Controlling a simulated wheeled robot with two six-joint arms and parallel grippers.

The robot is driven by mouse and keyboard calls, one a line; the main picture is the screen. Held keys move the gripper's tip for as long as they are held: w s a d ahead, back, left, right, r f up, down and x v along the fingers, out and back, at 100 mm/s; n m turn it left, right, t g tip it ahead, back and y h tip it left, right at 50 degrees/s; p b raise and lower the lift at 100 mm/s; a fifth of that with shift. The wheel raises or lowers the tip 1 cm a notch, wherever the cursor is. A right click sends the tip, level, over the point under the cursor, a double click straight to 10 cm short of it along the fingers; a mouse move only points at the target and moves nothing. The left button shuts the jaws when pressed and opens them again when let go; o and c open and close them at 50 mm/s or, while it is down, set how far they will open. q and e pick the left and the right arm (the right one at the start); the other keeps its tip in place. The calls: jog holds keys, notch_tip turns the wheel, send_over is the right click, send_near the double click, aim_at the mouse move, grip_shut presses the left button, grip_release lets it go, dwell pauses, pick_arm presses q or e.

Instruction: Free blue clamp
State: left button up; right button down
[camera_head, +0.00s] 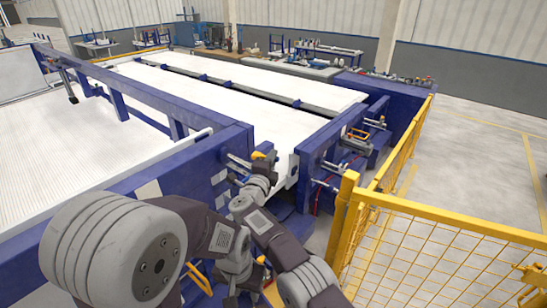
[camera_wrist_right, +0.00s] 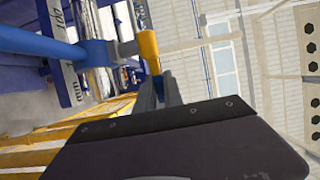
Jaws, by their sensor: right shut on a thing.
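The blue clamp shows in the right wrist view as a blue rod and block (camera_wrist_right: 97,53) with a short grey rod ending in a yellow-orange handle (camera_wrist_right: 149,50). The fingers of my right gripper (camera_wrist_right: 160,88) are at the lower end of this handle, shut on it. In the head view, the yellow-orange handle (camera_head: 258,156) shows small at the end of my right arm, beside the blue frame; my right fingers are hard to make out there. My left gripper (camera_head: 238,294) is low at the bottom of the head view, partly cut off; its fingers are unclear.
A blue frame (camera_head: 215,160) with a white ribbed bed (camera_head: 70,150) is at left. Another white bed (camera_head: 220,105) runs behind. A yellow mesh fence (camera_head: 440,255) stands close at right. Workbenches line the back wall. Open floor (camera_head: 490,150) lies beyond the fence.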

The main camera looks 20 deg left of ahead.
dwell(0.4)
jog(key=c, duration=1.5)
grip_release()
jog(key=shift+o, duration=0.2)
